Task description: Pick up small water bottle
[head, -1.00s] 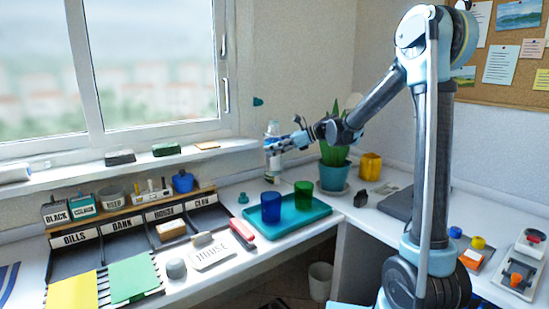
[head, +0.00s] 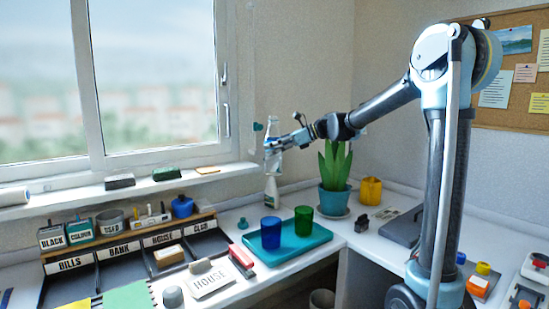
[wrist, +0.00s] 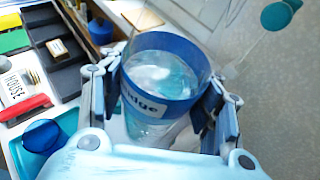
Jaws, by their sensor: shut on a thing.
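The small water bottle (head: 271,130) is clear, with a blue label band. It is held upright in the air above the back of the desk, near the window's right side. My gripper (head: 277,144) is shut around its middle. In the wrist view the bottle (wrist: 165,85) sits between both fingers of my gripper (wrist: 165,100), and part of a word shows on its label. The bottle's far side is hidden.
A white bottle (head: 272,191) stands on the desk below the held one. A potted plant (head: 334,200) is to its right. A teal tray (head: 290,242) with a blue cup (head: 270,233) and a green cup (head: 303,221) is in front.

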